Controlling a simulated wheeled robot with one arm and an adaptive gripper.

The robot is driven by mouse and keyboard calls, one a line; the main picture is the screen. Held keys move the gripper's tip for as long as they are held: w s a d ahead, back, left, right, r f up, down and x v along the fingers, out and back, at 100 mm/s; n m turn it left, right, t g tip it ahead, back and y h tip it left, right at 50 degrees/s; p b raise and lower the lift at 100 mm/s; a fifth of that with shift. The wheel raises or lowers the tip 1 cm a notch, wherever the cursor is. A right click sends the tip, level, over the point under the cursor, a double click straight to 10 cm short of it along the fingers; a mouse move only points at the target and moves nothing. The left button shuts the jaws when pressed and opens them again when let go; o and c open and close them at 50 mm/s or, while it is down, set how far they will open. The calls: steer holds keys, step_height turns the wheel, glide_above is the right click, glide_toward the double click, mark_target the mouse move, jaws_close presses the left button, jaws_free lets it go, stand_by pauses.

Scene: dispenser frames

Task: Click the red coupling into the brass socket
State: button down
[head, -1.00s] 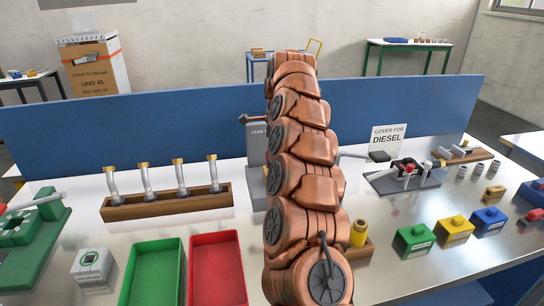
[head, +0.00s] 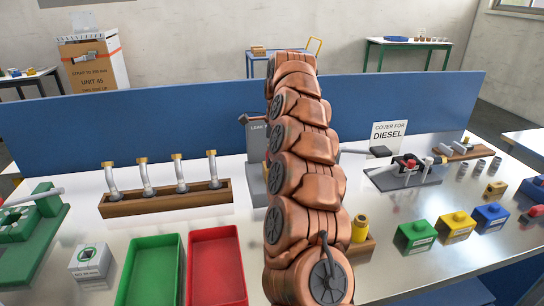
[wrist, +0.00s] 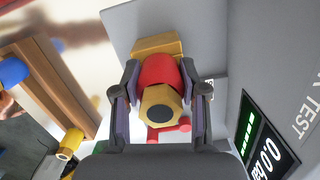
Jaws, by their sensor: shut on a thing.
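In the wrist view my gripper (wrist: 160,82) is shut on the red coupling (wrist: 158,70), with one finger on each side. A brass hexagonal end (wrist: 161,104) with a dark centre faces the camera. Beyond the coupling is a brass piece (wrist: 158,44), seemingly the brass socket, against a grey block. The coupling overlaps it in the picture; I cannot tell whether they touch or are joined. In the head view my arm hides the gripper and the coupling.
The grey leak tester (head: 256,160) stands behind my arm, and its display (wrist: 262,150) is close on the right in the wrist view. A wooden rack (head: 165,203) holds several hoses. Green (head: 125,290) and red (head: 240,290) trays lie front left. A blue panel (head: 400,105) closes the back.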

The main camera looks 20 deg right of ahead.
steer(key=c, duration=0.5)
jaws_free()
steer(key=shift+c, duration=0.2)
step_height(320, 180, up, 5)
steer(key=p, duration=0.4)
steer(key=shift+f, duration=0.15)
steer(key=shift+p, duration=0.75)
